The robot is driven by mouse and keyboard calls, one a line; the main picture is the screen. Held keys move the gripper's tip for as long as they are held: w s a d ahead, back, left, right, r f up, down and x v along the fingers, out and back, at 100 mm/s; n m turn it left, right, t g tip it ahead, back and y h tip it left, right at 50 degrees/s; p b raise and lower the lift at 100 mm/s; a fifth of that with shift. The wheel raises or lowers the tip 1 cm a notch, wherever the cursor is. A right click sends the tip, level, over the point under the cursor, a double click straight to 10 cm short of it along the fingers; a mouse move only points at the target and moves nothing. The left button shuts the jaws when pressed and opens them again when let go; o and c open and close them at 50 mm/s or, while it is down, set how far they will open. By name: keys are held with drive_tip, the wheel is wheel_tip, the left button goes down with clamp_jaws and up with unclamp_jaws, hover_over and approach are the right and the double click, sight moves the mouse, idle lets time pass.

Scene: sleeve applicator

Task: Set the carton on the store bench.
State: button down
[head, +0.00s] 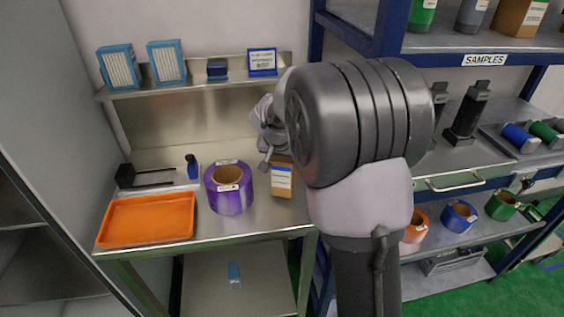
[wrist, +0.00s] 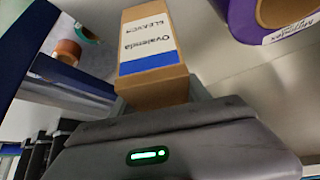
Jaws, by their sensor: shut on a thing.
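The carton (head: 282,180) is a brown box with a white and blue label, in the head view just below my gripper (head: 268,162), over the right part of the steel bench (head: 255,220). In the wrist view the carton (wrist: 152,50) sits at the jaws, its label reading "Ovalenda". My gripper is shut on the carton. In the head view my arm hides part of the bench's right side. I cannot tell whether the carton's base touches the bench top.
A purple roll (head: 229,188) stands just left of the carton. An orange tray (head: 148,219), a small blue bottle (head: 192,167) and a black fork-shaped item (head: 128,176) are farther left. A shelf (head: 200,86) runs above the bench. A blue-framed rack (head: 385,45) stands right.

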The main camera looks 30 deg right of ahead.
drive_tip(key=shift+f, duration=0.85)
drive_tip(key=shift+f+b, duration=0.15)
drive_tip(key=shift+b, duration=0.15)
drive_tip(key=c, duration=0.5)
unclamp_jaws()
